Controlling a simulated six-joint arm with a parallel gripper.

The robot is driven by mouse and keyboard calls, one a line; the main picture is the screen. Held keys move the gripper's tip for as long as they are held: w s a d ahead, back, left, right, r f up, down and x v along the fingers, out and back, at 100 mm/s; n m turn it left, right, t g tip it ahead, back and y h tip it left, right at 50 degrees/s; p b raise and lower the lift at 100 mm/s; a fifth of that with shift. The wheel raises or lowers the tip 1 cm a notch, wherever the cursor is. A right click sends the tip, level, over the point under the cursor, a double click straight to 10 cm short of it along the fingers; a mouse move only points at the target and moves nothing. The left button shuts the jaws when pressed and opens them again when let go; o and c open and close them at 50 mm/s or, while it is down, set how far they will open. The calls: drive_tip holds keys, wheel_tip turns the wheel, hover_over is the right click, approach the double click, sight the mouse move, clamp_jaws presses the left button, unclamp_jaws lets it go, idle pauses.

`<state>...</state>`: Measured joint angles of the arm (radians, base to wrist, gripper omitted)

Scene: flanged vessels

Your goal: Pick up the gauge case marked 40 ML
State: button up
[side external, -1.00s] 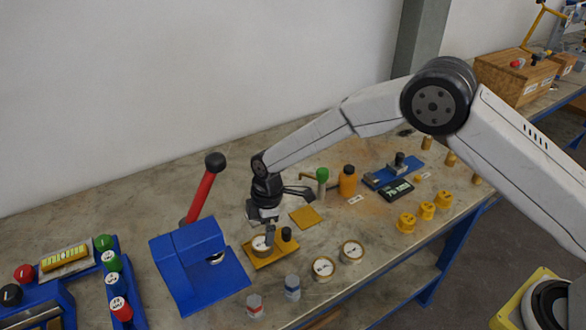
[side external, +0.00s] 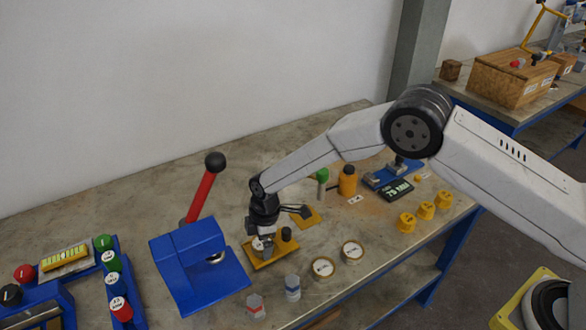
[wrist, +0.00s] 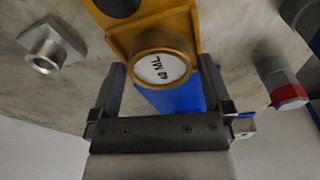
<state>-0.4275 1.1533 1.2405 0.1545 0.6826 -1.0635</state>
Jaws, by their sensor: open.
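The gauge case marked 40 ML (wrist: 160,70) is a round brass-rimmed case with a white face, and its label shows in the wrist view. It sits on a yellow holder (wrist: 150,21), partly hidden by my gripper in the side view, where the holder (side external: 284,253) shows beside it. My gripper (wrist: 162,72) is open, with one finger on each side of the case. I cannot tell whether either finger touches it. In the side view my gripper (side external: 263,243) is down at the case, pointing downward.
A blue press (side external: 190,262) with a red lever (side external: 200,195) stands left of the holder. Two grey hex-based parts (side external: 256,306) (side external: 292,288) stand in front.

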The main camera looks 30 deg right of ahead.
sight(262, 242)
idle(0.3)
clamp_jaws()
drive_tip(key=shift+r, duration=0.1)
drive_tip(key=shift+r, duration=0.15)
drive_tip(key=shift+r, duration=1.5)
drive_tip(key=s+d+r, duration=0.5)
drive_tip(key=s+r, duration=0.4)
drive_tip(key=s, duration=0.4)
drive_tip(key=shift+r, duration=0.3)
